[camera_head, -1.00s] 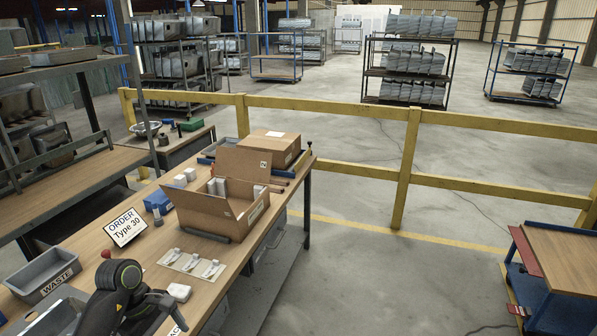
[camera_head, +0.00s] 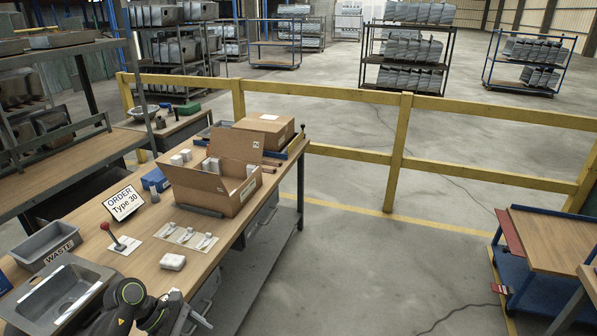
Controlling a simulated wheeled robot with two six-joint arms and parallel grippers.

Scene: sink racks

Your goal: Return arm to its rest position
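My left arm comes in at the bottom left, over the near edge of the wooden workbench (camera_head: 150,262). Its dark gripper (camera_head: 195,321) is low in the picture, to the right of a grey sink (camera_head: 92,276) and below a small white block (camera_head: 172,262). The fingers look spread with nothing between them, though the picture's lower edge cuts off part of the arm. My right gripper is not in view.
The bench holds a WASTE bin (camera_head: 45,245), a red-knobbed lever (camera_head: 118,242), an order sign (camera_head: 124,203), a card of small parts (camera_head: 187,236) and an open carton (camera_head: 210,190). A yellow railing (camera_head: 398,150) runs behind.

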